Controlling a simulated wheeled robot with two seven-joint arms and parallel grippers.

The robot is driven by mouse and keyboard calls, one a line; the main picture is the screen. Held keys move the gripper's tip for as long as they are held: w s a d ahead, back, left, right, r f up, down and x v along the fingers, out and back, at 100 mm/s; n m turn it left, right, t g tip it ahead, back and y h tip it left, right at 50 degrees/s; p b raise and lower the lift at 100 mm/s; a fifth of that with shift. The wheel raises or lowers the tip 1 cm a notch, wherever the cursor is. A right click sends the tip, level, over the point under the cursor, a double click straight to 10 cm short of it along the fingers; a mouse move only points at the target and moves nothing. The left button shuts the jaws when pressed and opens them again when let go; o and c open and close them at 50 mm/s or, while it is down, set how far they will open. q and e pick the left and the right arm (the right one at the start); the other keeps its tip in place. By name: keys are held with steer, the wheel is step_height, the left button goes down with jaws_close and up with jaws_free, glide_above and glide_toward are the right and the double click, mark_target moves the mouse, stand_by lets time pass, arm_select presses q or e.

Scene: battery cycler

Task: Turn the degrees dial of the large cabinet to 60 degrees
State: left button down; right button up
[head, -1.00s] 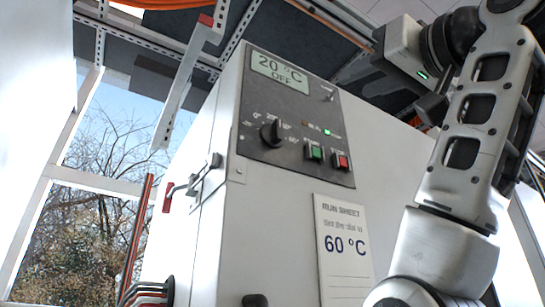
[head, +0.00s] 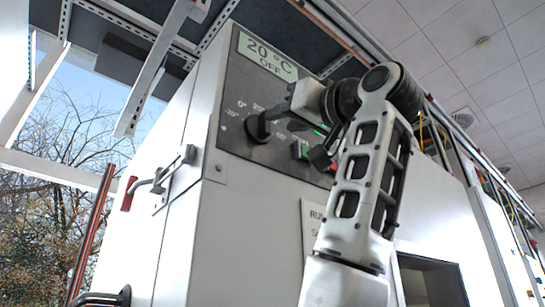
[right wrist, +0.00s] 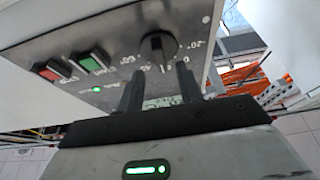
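The large cabinet (head: 245,235) is white with a dark control panel. Its black degrees dial (head: 257,128) sits below a display (head: 267,55) reading 20 °C OFF; the dial also shows in the right wrist view (right wrist: 157,47), ringed by degree marks, 60 among them. My right gripper (head: 280,114) is close to the panel just right of the dial. In the right wrist view its two dark fingers (right wrist: 159,72) are apart, with the dial beyond their tips and nothing visibly held. I cannot tell whether they touch the panel. My left gripper is not in view.
Green (right wrist: 91,62) and red (right wrist: 50,71) buttons sit on the panel near the dial. A run sheet (head: 313,222) on the cabinet front is partly hidden by my right arm. A door latch (head: 172,178) with a red-tipped handle sticks out at the left.

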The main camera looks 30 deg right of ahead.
mark_target(268, 124)
steer(key=p+x, duration=0.1)
steer(key=x, duration=0.3)
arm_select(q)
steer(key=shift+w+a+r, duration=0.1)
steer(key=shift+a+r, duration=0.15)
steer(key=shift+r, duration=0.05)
arm_select(e)
steer(key=shift+w+r, duration=0.1)
steer(key=shift+w, duration=0.3)
jaws_close()
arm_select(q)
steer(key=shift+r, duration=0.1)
